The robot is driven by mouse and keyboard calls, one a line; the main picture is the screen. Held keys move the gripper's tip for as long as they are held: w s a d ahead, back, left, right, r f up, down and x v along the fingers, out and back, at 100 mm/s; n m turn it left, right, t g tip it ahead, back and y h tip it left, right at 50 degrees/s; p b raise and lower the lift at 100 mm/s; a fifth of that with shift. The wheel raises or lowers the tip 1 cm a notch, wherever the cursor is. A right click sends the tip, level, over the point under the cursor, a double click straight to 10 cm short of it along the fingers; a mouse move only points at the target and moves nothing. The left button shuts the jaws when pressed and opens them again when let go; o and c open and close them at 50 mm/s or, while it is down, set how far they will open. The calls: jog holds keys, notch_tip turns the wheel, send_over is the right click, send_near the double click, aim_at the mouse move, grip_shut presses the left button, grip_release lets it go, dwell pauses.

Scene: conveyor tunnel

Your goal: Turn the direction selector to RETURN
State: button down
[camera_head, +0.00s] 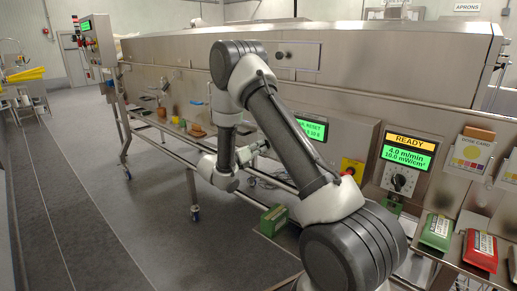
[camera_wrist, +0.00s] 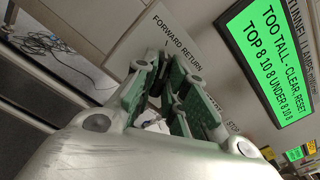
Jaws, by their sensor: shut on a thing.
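In the wrist view, a pale plate marked FORWARD RETURN (camera_wrist: 172,30) lies just beyond the fingers. My gripper (camera_wrist: 165,78) reaches onto this plate, its green-padded fingers closed in around the place below the lettering. The selector knob itself is hidden between the fingers, so its pointer and setting cannot be read. In the head view my gripper (camera_head: 262,147) is small and held against the machine's front, left of a green screen (camera_head: 312,128); the selector plate cannot be made out there.
In the wrist view, the green screen (camera_wrist: 268,62) reads TOO TALL - CLEAR, RESET. Cables (camera_wrist: 78,45) lie at upper left.

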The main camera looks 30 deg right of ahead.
jog(key=shift+m, duration=0.3)
jog(key=m, duration=1)
jog(key=shift+s+m, duration=0.15)
jog(key=shift+m, duration=0.55)
jog(key=c, duration=1.5)
grip_release()
jog(key=shift+o, duration=0.2)
jog(key=shift+a, duration=0.1)
jog(key=v, duration=1.1)
jog(key=shift+s+a, duration=0.15)
jog(key=shift+a, duration=0.25)
